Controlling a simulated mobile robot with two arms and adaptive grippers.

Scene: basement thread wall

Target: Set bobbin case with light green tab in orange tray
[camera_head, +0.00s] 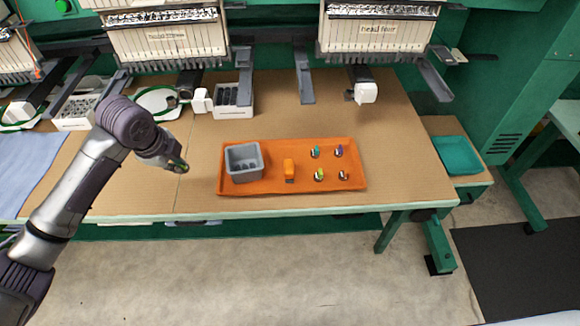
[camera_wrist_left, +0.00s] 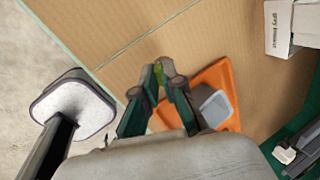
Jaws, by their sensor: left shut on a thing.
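My left gripper (camera_head: 181,166) is shut above the wooden table, a little left of the orange tray (camera_head: 270,170). A small light green piece (camera_wrist_left: 166,68), likely the bobbin case with its light green tab, is between the fingertips in the left wrist view; the fingers hide most of its body. The orange tray also shows in the left wrist view (camera_wrist_left: 222,78), just beyond the fingers. In the tray stand small metal bobbin cases: one with a teal tab (camera_head: 315,152), one with a purple tab (camera_head: 338,151), one with a yellow-green tab (camera_head: 319,175) and a dark one (camera_head: 343,175).
A grey bin (camera_head: 244,163) fills the tray's left end, and a small orange object (camera_head: 289,170) lies in its middle. White boxes and embroidery machine arms line the back of the table. The table left of the orange tray is clear.

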